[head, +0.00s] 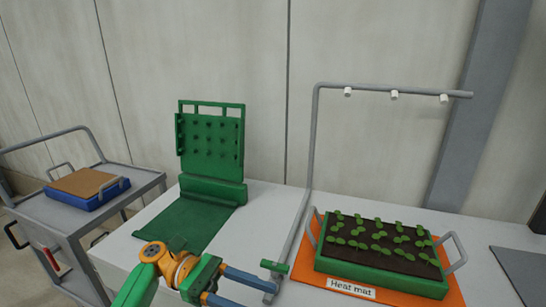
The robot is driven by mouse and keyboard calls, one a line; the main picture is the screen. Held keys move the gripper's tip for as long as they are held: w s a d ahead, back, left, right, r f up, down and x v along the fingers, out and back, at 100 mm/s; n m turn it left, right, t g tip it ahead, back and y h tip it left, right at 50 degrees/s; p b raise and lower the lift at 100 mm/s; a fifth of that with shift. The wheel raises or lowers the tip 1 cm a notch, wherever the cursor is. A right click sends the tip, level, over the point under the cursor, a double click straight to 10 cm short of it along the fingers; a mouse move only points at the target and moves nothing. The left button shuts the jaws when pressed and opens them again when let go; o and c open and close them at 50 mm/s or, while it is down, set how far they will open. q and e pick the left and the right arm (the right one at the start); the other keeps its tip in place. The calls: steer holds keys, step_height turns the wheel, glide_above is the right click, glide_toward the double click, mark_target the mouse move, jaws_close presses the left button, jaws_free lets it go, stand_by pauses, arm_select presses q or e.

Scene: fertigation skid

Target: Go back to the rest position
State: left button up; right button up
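My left gripper (258,298) is at the bottom of the head view, on a green and orange arm. Its two blue-grey fingers point right and are spread apart, with nothing visible between them; the lower one runs out of the picture. The upper fingertip appears close to the foot of a grey pipe frame (310,150); I cannot tell whether they touch. A small green lever (275,266) on that frame shows just above the fingers. My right gripper is not in view.
A green seedling tray (380,277) with grey handles stands on an orange heat mat (308,257) at right. A green pegged press (212,193) stands on the white bench (262,210). A grey cart (45,215) at left carries a blue tray (75,199). A dark mat (525,270) lies far right.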

arm_select(q)
steer(key=s+f+m+t+y, duration=0.2)
steer(key=s+f+m+y, duration=0.25)
steer(key=f, duration=0.65)
steer(key=s+f+m+t+y, duration=0.1)
steer(key=s+f+m+y, duration=0.35)
steer(key=f, duration=0.65)
steer(key=s+a+f+m+t+y, duration=0.1)
steer(key=s+a+m+t+y, duration=0.25)
steer(key=a, duration=0.35)
steer(key=s+a+m+t+y, duration=0.2)
steer(key=a+m+t+y, duration=0.15)
steer(key=a, duration=0.35)
step_height(320, 180, down, 16)
steer(key=s+g+p, duration=0.1)
steer(key=s+g, duration=0.1)
steer(key=s, duration=0.1)
steer(key=s+a+f+g, duration=0.1)
steer(key=s+f, duration=0.7)
steer(key=s, duration=0.3)
steer(key=shift+s+a+f+y+p, duration=0.2)
steer(key=shift+a+f+y+p, duration=0.1)
steer(key=shift+f+y+p, duration=0.15)
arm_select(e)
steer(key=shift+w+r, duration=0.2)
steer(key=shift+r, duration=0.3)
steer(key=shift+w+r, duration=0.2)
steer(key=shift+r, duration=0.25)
